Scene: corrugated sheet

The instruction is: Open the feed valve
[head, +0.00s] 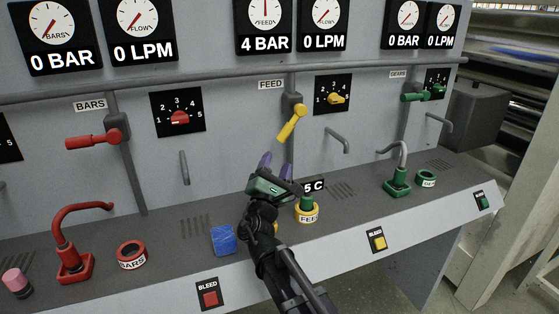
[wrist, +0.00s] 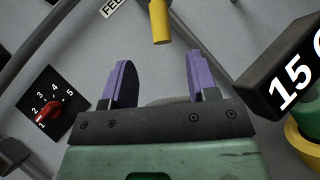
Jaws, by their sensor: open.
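The feed valve is a yellow lever (head: 292,123) on a dark valve body under the FEED label (head: 271,85) on the panel. The lever slants down and to the left. In the wrist view the lever's end (wrist: 160,22) shows at the top, beyond the fingertips and between them. My gripper (head: 275,163) is below the lever in the head view, with its purple fingers pointing up. In the wrist view my gripper (wrist: 156,75) is open, with nothing between its fingers. The fingers are apart from the lever.
A dark 15 C block (wrist: 285,80) is close right of my gripper, above the yellow FEED ring (head: 307,213). A blue cube (head: 223,240) lies on the console to the left. A red lever (head: 88,140) and green lever (head: 412,98) flank the feed valve. The feed gauge reads 4 BAR (head: 266,43).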

